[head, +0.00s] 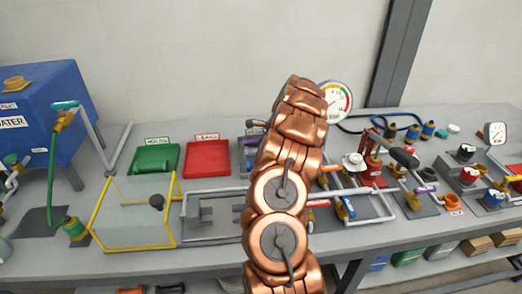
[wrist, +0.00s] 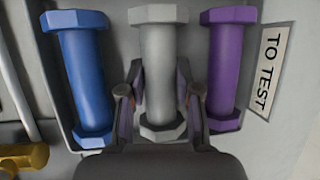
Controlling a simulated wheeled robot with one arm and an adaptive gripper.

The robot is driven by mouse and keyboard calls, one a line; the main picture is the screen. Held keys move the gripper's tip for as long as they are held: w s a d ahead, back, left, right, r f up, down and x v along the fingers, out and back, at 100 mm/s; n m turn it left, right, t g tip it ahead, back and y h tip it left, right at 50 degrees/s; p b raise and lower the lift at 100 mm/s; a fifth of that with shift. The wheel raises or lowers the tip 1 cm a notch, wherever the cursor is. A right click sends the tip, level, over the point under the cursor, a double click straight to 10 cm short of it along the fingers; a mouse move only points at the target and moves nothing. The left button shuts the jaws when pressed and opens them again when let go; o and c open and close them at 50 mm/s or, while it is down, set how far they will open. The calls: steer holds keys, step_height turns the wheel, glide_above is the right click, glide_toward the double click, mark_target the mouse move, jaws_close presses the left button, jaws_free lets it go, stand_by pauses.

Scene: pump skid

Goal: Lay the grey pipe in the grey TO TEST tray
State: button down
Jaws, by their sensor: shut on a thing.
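The grey pipe (wrist: 158,50) has hex ends and lies lengthwise between a blue pipe (wrist: 84,75) and a purple pipe (wrist: 223,70) in the wrist view. All three are within the outline of the grey tray (wrist: 118,48), whose TO TEST label (wrist: 270,66) is on the right. My gripper (wrist: 154,92) is shut on the grey pipe near its lower end, one finger on each side. The grey pipe looks level with its neighbours; whether it touches the tray floor I cannot tell. In the head view my arm hides the gripper, the pipe and most of the tray.
In the head view a green tray (head: 156,158) and a red tray (head: 207,158) stand left of my arm. A yellow-edged box (head: 133,222) is in front of them. Gauges, valves and hoses crowd the right. A brass fitting (wrist: 24,157) is at lower left in the wrist view.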

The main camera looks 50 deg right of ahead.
steer(key=c, duration=0.7)
jaws_free()
steer(key=v, duration=1.2)
